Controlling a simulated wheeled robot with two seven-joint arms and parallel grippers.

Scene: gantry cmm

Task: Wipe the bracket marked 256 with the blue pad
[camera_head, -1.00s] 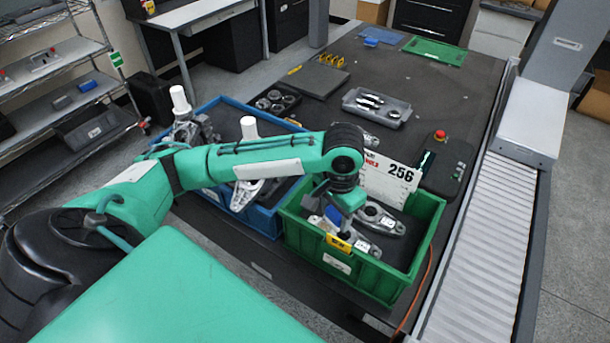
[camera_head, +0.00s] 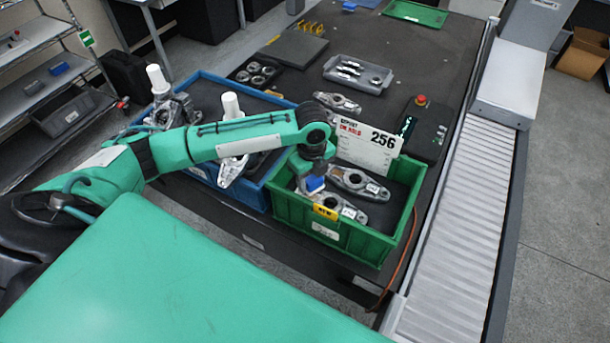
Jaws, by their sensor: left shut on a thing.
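A white card reading 256 (camera_head: 368,143) stands at the back of the green bin (camera_head: 345,237). Two grey metal brackets lie in this bin: a front one (camera_head: 334,207) and a rear one (camera_head: 359,182). Both carry small white tags too small to read, so I cannot tell which is marked 256. My left gripper (camera_head: 314,178) points down into the bin's left part, shut on the blue pad (camera_head: 314,185). The pad is at the front bracket's left end; I cannot tell whether it touches. My wrist hides part of that area. My right gripper is out of view.
A blue bin (camera_head: 257,191) with large metal parts stands left, under my left forearm. Another bracket (camera_head: 338,102) lies behind the card, near a grey tray (camera_head: 359,76). A control box with a red button (camera_head: 421,101) and a roller conveyor (camera_head: 465,200) are right.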

